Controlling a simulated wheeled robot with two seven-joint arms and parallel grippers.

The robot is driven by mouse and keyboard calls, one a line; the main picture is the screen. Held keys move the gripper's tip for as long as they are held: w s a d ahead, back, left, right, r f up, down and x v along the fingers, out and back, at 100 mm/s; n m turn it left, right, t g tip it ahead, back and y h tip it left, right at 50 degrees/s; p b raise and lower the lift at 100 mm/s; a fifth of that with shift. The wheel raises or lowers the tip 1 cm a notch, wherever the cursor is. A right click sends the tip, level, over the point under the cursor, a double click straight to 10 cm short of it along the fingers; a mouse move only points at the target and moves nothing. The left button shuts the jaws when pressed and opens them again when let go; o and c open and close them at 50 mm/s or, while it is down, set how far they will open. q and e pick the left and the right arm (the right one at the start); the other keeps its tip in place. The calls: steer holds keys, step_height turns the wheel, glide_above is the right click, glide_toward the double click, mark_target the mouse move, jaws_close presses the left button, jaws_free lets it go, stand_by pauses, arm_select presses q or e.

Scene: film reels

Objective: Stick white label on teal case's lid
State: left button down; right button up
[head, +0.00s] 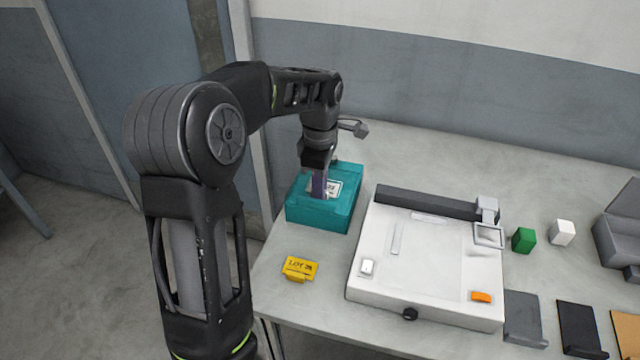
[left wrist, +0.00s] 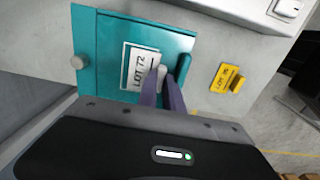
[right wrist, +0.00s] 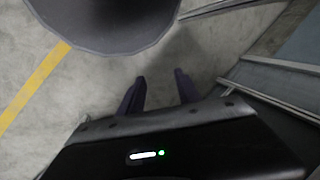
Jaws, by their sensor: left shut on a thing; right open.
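The teal case (head: 322,215) stands at the left end of the table, lid up; it also shows in the left wrist view (left wrist: 110,43). The white label (head: 335,187), reading LOT 72 in the left wrist view (left wrist: 137,66), lies over the lid, apparently flat. My left gripper (head: 319,194) points down over the lid and is shut on the label's small grip tab (left wrist: 158,77). Whether the label touches the lid all over is hard to tell. My right gripper (right wrist: 160,85) is open and empty over the floor, away from the table.
A yellow label (head: 300,267) lies on the table in front of the case. A white flat machine (head: 430,260) is to the right of the case. A green block (head: 523,240), a white block (head: 562,232) and dark plates stand farther right.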

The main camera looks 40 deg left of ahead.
arm_select(q)
steer(key=shift+s+f, duration=0.1)
steer(key=shift+f, duration=0.05)
steer(key=c, duration=1.4)
jaws_free()
steer(key=shift+r, duration=3.85)
steer(key=shift+w, duration=0.2)
